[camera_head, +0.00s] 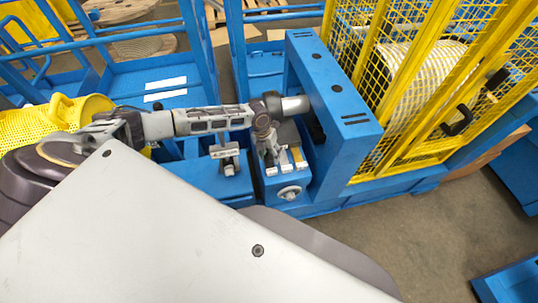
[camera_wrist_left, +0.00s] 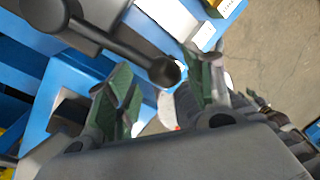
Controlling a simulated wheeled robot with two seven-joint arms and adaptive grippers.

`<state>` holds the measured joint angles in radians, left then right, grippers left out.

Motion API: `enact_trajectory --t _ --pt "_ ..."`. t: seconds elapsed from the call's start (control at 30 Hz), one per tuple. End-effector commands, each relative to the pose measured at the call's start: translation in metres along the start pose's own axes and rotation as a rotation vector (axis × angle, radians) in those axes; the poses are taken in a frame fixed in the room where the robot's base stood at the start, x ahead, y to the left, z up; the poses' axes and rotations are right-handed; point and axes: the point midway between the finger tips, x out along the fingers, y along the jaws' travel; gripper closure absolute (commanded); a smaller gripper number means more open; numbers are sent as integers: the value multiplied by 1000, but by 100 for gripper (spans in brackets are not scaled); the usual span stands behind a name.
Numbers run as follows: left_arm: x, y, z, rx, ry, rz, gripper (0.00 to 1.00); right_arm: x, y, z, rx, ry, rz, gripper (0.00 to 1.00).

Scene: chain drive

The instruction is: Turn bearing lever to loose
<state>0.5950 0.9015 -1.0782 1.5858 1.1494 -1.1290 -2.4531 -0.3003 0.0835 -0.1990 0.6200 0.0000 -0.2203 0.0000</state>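The bearing lever (camera_wrist_left: 125,42), a dark grey bar ending in a round ball knob, shows in the left wrist view. My left gripper (camera_wrist_left: 163,88) is open, with its green-padded fingers spread on either side of the knob. The knob lies between or just beyond the fingertips, and I see no clear grip on it. In the head view my left gripper (camera_head: 269,150) points down over the blue machine base, beside the blue upright frame (camera_head: 345,105). The lever cannot be made out there, as the gripper and wrist cover that spot. My right gripper does not show clearly.
A yellow mesh guard (camera_head: 420,60) stands at the right. A small labelled bracket (camera_head: 226,154) is left of the gripper. Grey floor (camera_head: 440,235) is clear at lower right.

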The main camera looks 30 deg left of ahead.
Motion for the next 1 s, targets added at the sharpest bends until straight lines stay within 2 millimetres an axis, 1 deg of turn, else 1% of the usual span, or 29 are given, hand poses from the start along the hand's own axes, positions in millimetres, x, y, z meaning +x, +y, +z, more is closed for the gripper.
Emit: enact_trajectory --t 0.27,0.47,0.67,1.0 --pt "2 2 -3 -3 6 4 48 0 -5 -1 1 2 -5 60" --pt "-7 2 -2 -4 6 4 48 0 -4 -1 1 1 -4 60" --pt "-29 2 -2 -3 5 5 48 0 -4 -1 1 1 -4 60" --pt "-79 1 -1 -2 4 3 48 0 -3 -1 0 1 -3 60"
